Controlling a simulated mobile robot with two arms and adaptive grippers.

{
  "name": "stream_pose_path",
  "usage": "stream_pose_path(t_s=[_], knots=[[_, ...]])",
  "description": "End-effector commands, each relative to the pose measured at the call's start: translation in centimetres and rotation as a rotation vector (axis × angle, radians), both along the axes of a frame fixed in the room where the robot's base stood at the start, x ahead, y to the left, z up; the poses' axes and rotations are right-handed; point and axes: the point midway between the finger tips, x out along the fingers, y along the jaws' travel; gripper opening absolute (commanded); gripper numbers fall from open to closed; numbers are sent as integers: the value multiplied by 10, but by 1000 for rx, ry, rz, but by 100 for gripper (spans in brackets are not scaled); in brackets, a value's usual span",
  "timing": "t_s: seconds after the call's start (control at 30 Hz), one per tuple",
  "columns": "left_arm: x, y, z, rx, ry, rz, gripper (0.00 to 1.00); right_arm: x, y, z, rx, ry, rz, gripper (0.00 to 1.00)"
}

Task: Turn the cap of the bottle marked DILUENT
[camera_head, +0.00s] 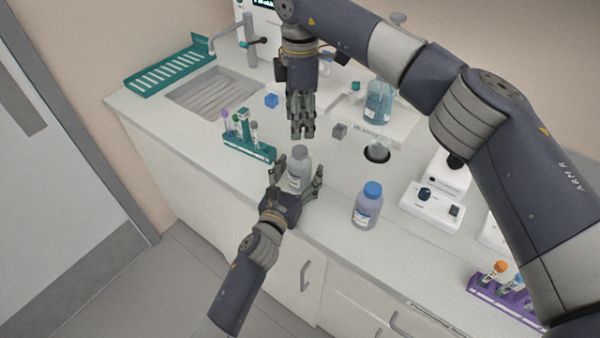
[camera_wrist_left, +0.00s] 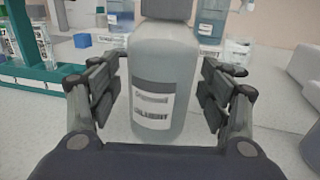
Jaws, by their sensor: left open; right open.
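The bottle marked DILUENT (camera_head: 299,170) stands upright near the counter's front edge, with a grey cap (camera_head: 300,151) on top. In the left wrist view the bottle (camera_wrist_left: 163,75) fills the middle, its label readable, its cap cut off by the top edge. My left gripper (camera_head: 298,180) is open, with a finger on each side of the bottle; in the wrist view gaps show between fingers (camera_wrist_left: 163,95) and bottle. My right gripper (camera_head: 302,133) is open and points down, just above and behind the cap, apart from it in the head view.
A blue-capped bottle (camera_head: 367,205) stands to the right. A teal tube rack (camera_head: 262,153) is close on the left. Small blue (camera_head: 271,100) and grey (camera_head: 339,130) cubes lie behind. A round dark hole (camera_head: 377,153) and a white device (camera_head: 432,209) are further right.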

Motion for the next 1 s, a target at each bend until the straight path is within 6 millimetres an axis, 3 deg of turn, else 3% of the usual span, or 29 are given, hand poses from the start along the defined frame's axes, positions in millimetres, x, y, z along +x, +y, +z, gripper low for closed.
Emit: stream_pose_path(t_s=[0.37,0.6,0.7,0.83,1.0], knots=[[5,-2,0,0,0,0,72,0,0,0,0,0,1,47],[5,-2,0,0,0,0,17,0,0,0,0,0,1,47],[5,-2,0,0,0,0,0,0,0,0,0,0,1,47],[5,-2,1,0,-1,0,0,0,1,0,0,0,47,47],[5,-2,1,0,-1,0,0,-1,1,0,2,1,224,47]])
